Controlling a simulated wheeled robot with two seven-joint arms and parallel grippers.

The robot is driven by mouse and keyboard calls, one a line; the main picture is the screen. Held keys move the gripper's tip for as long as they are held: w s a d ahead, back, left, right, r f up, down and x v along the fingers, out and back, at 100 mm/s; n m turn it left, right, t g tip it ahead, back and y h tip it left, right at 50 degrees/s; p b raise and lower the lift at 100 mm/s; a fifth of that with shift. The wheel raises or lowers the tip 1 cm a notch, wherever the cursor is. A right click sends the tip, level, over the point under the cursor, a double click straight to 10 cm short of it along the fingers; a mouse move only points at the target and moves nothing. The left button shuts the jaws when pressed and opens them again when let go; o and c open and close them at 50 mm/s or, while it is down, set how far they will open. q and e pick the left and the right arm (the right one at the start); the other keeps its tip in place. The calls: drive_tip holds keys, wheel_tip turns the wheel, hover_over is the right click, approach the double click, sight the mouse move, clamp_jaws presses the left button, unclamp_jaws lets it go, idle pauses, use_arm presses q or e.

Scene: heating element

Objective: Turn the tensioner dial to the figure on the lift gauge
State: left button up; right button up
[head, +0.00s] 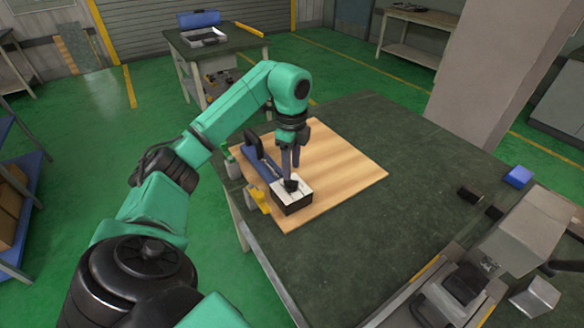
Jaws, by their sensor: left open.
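A small box (294,205) with a white top and dark sides sits on the near part of a wooden board. A black knob (291,186), which looks like the tensioner dial, stands on its white top. My left gripper (290,172) points down just above the knob, its fingers open. I cannot tell whether the fingers are around the knob or touching it. A blue and dark device (261,160) runs along the board's left side, behind the box. I cannot make out the lift gauge or any figure, or the dial's setting. My right gripper is not in view.
The wooden board (345,172) lies on a dark green table (370,240); its right part is clear. A yellow piece (258,198) is beside the box on the left. A blue block (518,177) and grey machinery (530,235) stand at the right.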

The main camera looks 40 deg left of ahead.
sight(291, 181)
use_arm(q)
wheel_tip(291, 181, down, 4)
drive_tip(key=shift+w+r, duration=0.1)
drive_tip(key=shift+r, duration=0.1)
drive_tip(key=shift+f, duration=0.45)
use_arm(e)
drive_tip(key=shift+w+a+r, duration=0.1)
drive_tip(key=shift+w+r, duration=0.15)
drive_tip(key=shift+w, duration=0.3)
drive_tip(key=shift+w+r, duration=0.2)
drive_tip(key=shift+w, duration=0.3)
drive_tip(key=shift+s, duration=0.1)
use_arm(q)
clamp_jaws()
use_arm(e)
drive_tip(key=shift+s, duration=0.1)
